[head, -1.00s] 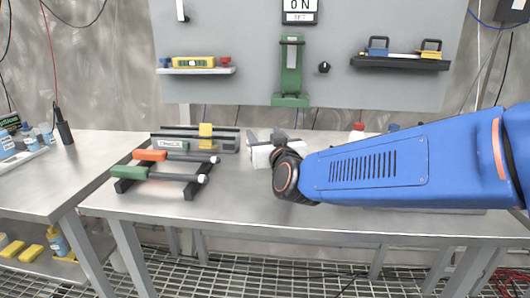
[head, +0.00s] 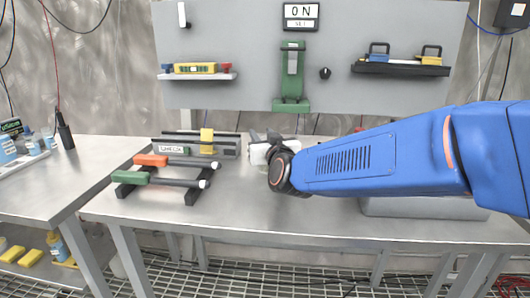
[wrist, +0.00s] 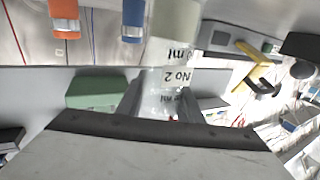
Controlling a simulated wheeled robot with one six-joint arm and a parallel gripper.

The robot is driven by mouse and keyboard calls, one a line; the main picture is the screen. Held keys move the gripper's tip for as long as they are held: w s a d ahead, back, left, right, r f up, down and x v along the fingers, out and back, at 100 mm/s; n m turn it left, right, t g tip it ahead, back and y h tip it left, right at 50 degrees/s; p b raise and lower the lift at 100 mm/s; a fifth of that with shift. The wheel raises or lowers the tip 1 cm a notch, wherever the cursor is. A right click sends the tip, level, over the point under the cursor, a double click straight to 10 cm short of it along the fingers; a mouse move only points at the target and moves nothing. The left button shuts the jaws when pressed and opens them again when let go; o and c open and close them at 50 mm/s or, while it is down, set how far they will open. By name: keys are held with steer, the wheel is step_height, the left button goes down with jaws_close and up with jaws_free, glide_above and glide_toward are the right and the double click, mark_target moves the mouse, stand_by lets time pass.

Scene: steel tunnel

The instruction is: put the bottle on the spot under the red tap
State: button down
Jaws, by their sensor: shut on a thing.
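My gripper (head: 264,137) is above the far middle part of the bench, its fingers pointing away from me. In the wrist view its fingers (wrist: 160,102) are shut on a clear bottle (wrist: 176,78) with a pale top. The bottle's label shows upside down in that view and reads "No 2" and "ml". The head view does not show the bottle clearly; my gripper and wrist cover it. I cannot make out the red tap or the spot under it. A tiny red thing (head: 360,129) shows at the upper edge of my arm.
A black rack (head: 192,194) with orange-handled and green-handled tools lies left of my gripper. Behind it is a grey holder (head: 170,148) with a yellow block (head: 207,140). A green stand (head: 291,80) is on the wall panel. A grey slab (head: 425,208) lies under my arm.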

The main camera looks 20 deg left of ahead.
steer(key=shift+r, duration=0.1)
step_height(320, 180, up, 10)
stand_by(0.4)
